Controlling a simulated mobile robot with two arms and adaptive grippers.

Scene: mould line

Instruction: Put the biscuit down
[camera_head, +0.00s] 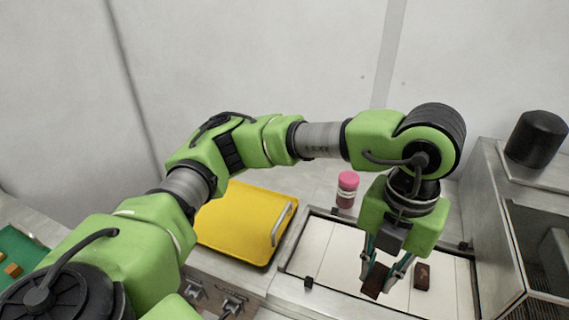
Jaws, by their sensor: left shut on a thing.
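My left gripper (384,272) points down over the white tiled strip (324,268) at the lower right. It is shut on a dark brown biscuit (374,282), which hangs tilted between its fingertips. The fingers hide part of the biscuit, and I cannot tell whether it touches the strip. A second dark brown piece (422,277) with a lighter mark lies on the strip just right of the gripper. My right gripper is not in view.
A yellow lid or tray with a metal handle (238,218) lies left of the strip. A pink-capped jar (347,189) stands behind the strip. A metal machine (500,225) with a black cylinder (536,138) stands at right. A green tray (18,250) holding small brown pieces is far left.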

